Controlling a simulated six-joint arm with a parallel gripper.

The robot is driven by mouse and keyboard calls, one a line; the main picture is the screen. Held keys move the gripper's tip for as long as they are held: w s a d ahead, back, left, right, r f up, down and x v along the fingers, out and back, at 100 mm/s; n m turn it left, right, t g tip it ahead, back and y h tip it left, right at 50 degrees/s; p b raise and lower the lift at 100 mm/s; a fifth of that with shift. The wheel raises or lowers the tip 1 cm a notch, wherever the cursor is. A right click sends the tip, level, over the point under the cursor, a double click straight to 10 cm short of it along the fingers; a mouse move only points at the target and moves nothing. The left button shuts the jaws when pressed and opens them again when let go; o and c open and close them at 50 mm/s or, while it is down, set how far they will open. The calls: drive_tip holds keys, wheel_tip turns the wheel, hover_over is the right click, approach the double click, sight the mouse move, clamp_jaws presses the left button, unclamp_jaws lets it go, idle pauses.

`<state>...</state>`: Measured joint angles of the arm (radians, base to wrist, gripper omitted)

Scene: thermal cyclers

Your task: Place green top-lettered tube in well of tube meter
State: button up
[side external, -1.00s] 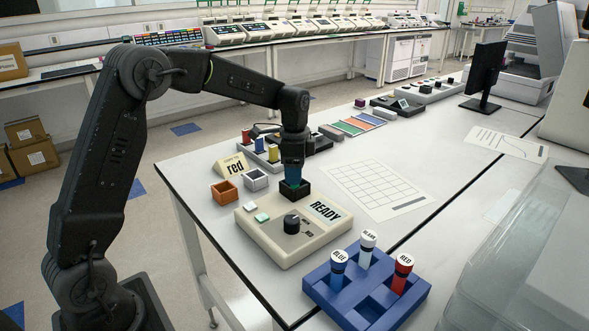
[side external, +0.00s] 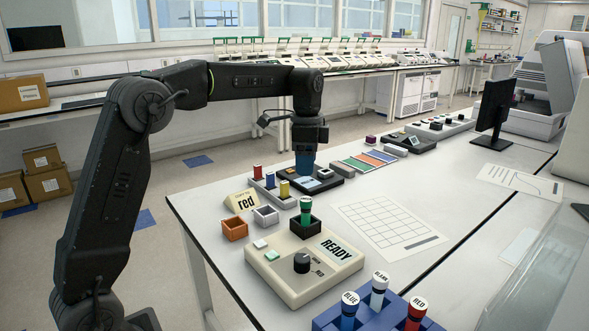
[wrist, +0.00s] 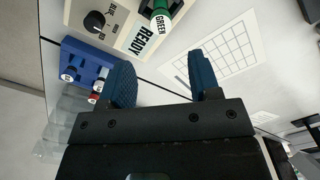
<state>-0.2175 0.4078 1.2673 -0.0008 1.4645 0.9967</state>
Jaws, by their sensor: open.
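The meter's display reads READY. My gripper (side external: 305,170), with blue fingers, hangs above the tube, clear of it. In the wrist view its two fingers (wrist: 160,68) are spread apart with nothing between them.
A blue rack (side external: 385,322) in front holds tubes lettered BLUE, BLANK and RED. A grid sheet (side external: 388,223) lies right.

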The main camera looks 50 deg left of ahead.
drive_tip(key=s+d+r+n+t, duration=0.1)
drive_tip(key=s+d+n+t, duration=0.2)
drive_tip(key=s, duration=0.7)
drive_tip(key=s+d+r+n+t, duration=0.1)
drive_tip(key=s+d+n, duration=0.2)
drive_tip(key=s+d, duration=0.5)
drive_tip(key=s+f+n+t, duration=0.1)
drive_tip(key=s+f+n, duration=0.2)
drive_tip(key=s, duration=0.6)
wheel_tip(320, 180, down, 2)
drive_tip(key=shift+a+f+t, duration=0.15)
drive_tip(key=shift+a+t, duration=0.15)
